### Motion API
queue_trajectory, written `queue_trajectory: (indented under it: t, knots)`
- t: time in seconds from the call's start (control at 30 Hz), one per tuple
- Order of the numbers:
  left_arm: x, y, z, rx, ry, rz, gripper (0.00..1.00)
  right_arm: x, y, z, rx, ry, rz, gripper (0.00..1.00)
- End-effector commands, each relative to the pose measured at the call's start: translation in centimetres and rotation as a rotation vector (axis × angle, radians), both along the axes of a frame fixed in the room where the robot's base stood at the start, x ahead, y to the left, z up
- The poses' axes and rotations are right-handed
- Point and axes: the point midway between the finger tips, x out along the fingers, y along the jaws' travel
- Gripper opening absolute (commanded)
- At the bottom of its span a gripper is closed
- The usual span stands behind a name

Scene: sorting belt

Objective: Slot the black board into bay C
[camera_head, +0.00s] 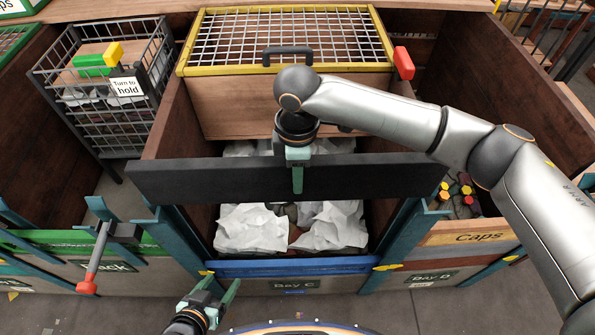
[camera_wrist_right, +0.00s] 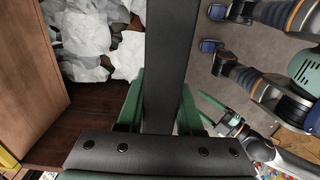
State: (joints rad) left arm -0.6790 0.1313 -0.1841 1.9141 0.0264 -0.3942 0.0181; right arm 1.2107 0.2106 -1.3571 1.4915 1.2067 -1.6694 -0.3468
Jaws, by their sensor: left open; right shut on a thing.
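The long black board (camera_head: 220,180) is held level across bay C, above the opening. My right gripper (camera_head: 297,180) is shut on it near the middle; in the right wrist view the board (camera_wrist_right: 167,60) runs between the green fingers. Bay C (camera_head: 293,285) has a low blue board (camera_head: 320,264) across its front and crumpled white paper inside. Teal slotted posts stand at its left (camera_head: 182,240) and right (camera_head: 402,235) front corners; the black board's ends reach past both. My left gripper (camera_head: 216,293) is open and empty, low in front of the bay's left side.
A yellow-rimmed mesh lid (camera_head: 285,40) with a black handle covers the bay's rear. A wire basket (camera_head: 108,90) stands at the left. A red-tipped lever (camera_head: 95,262) sticks out by the left post. Bay D (camera_head: 432,277), with capped items, lies at the right.

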Motion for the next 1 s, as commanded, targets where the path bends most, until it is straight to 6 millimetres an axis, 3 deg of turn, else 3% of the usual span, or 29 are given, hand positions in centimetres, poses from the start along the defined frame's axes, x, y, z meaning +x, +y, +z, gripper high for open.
queue_trajectory:
  t: [1.0]
  knots:
    - [0.0,0.0,-4.5,0.000,0.000,0.000,0.70,0.0,0.1,-12.0,0.004,-0.001,0.001,0.00]
